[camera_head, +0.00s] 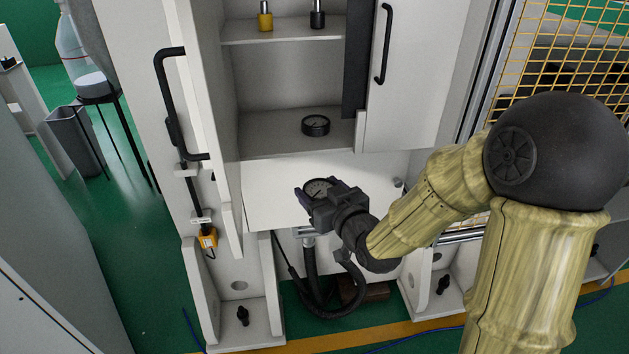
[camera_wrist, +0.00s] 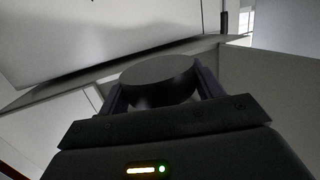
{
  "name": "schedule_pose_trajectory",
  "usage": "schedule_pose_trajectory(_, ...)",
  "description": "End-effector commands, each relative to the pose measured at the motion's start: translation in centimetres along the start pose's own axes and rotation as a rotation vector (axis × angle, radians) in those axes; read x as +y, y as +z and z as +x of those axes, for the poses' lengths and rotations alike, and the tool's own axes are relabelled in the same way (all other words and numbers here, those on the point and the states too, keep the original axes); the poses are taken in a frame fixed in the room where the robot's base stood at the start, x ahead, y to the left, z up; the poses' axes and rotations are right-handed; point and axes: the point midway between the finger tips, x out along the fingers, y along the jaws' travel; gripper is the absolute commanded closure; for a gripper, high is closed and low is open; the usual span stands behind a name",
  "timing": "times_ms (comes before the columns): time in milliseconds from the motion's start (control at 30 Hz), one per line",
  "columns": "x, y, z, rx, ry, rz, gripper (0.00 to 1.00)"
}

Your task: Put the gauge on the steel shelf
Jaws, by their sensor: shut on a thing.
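My gripper (camera_head: 318,195) is shut on a round dark gauge (camera_head: 318,187) with a pale dial, held in front of the cabinet below its lower shelf. In the wrist view the gauge (camera_wrist: 160,78) sits between the two fingers as a dark disc, its dial not visible. The grey shelf (camera_head: 270,138) is the lower board of the open cabinet. A second, similar black gauge (camera_head: 316,125) lies dial up toward its right part. The held gauge is apart from the shelf.
A yellow padlock (camera_head: 265,17) and a black padlock (camera_head: 317,15) are on the upper shelf. A white door (camera_head: 408,85) with a black handle bounds the opening at right. The left half of the lower shelf is bare. Black hoses (camera_head: 312,275) hang below.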

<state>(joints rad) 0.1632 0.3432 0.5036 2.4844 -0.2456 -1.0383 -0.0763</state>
Motion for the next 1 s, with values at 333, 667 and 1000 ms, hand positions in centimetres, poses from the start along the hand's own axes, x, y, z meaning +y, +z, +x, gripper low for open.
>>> schedule_pose_trajectory(333, 6.9, 6.5, 1.6, 0.000, 0.111, 0.028, 0.60)
schedule_pose_trajectory(667, 11.9, 13.7, 0.8, 0.003, 0.249, 0.050, 0.60)
schedule_pose_trajectory(1000, 15.6, 21.2, -2.3, 0.005, 0.429, 0.076, 0.60)
